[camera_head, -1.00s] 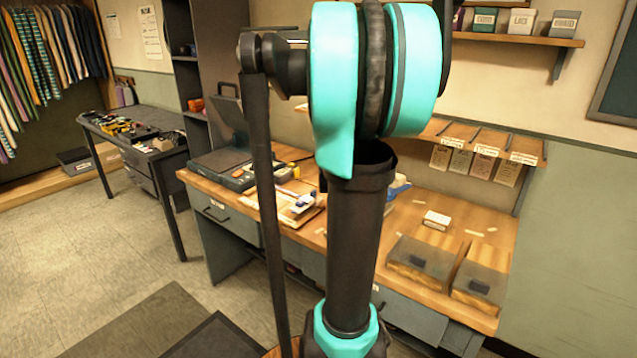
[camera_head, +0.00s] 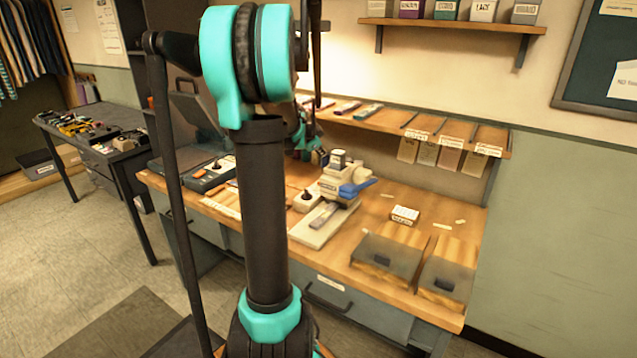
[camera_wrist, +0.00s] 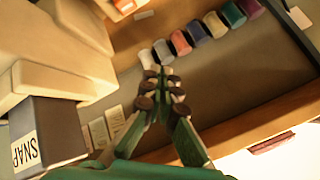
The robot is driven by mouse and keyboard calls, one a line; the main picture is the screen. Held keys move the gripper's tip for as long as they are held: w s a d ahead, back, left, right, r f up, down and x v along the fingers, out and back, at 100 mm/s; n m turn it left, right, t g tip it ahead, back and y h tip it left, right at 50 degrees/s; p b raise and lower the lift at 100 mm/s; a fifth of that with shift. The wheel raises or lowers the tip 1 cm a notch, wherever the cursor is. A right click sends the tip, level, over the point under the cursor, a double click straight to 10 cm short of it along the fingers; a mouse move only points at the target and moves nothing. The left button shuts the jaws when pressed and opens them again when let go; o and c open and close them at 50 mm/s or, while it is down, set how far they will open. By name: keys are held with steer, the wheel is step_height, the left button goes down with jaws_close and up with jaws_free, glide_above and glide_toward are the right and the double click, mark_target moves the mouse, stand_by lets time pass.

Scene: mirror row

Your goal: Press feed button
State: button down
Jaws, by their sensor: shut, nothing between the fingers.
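My gripper (camera_wrist: 160,78) is shut and empty, its fingertips together in the middle of the wrist view. In the head view its dark and teal end (camera_head: 318,152) hangs over the workbench, just left of and behind the top of a white press-like machine (camera_head: 323,228) with a blue lever (camera_head: 355,188). A small pale box with a black knob (camera_head: 306,200) sits against the machine's left side. In the wrist view a beige machine body (camera_wrist: 62,65) and a dark block marked SNAP (camera_wrist: 45,135) fill the left. I cannot make out a button labelled feed.
The wooden workbench (camera_head: 460,215) also holds a small labelled box (camera_head: 404,215), two lidded bins (camera_head: 388,255) and a dark device (camera_head: 205,172) at the left. A shelf (camera_head: 440,135) with hanging tags runs behind. Several coloured containers (camera_wrist: 198,32) show in the wrist view.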

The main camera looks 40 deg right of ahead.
steer(key=shift+f, duration=4.4)
steer(key=shift+f, duration=0.2)
steer(key=shift+f, duration=0.2)
steer(key=shift+f, duration=0.5)
steer(key=shift+r, duration=0.9)
steer(key=shift+r, duration=0.15)
steer(key=shift+r, duration=2.35)
